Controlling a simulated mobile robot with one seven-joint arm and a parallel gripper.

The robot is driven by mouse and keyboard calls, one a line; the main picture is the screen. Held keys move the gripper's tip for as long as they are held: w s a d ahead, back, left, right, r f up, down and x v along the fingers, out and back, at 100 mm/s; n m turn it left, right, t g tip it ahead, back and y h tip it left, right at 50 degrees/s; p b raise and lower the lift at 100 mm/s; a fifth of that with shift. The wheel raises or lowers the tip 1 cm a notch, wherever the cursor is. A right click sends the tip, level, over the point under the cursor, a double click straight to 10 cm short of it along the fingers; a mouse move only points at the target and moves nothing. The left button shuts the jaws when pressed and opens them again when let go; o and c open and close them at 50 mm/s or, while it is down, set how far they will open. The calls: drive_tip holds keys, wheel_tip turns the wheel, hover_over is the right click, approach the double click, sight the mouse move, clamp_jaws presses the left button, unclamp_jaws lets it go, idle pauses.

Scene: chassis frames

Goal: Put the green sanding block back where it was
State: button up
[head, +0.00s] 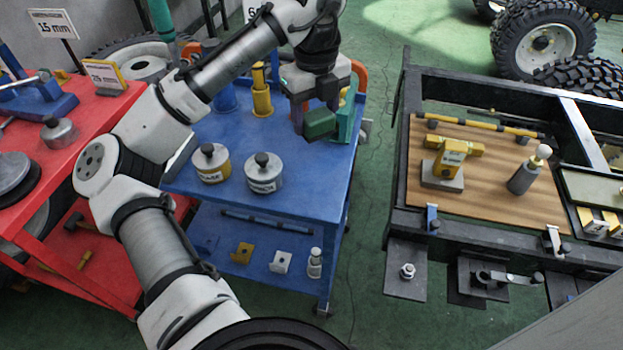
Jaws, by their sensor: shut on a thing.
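The green sanding block (321,124) is a small dark green block. My gripper (318,106) points down over the right part of the blue cart (312,168) and is shut on the block. The block looks held above the cart's top; the exact gap cannot be told. The fingertips are partly hidden by the block and the gripper's body. A teal thing (345,120) stands just behind and right of the block, partly hidden by my gripper.
Two lidded tins, one yellow-banded (211,163) and one grey (264,173), stand on the blue cart, with a yellow piece (262,92) behind. The cart's front right top is clear. A red cart (62,163) stands left; a black frame with a wooden board (490,205) stands right.

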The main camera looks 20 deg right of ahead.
sight(314, 192)
wheel_tip(314, 192, down, 19)
drive_tip(key=shift+s+r+p, duration=0.1)
drive_tip(key=shift+r+p, duration=0.1)
drive_tip(key=shift+p, duration=0.3)
drive_tip(key=shift+f, duration=0.2)
drive_tip(key=o, duration=0.9)
drive_tip(key=shift+o, duration=0.3)
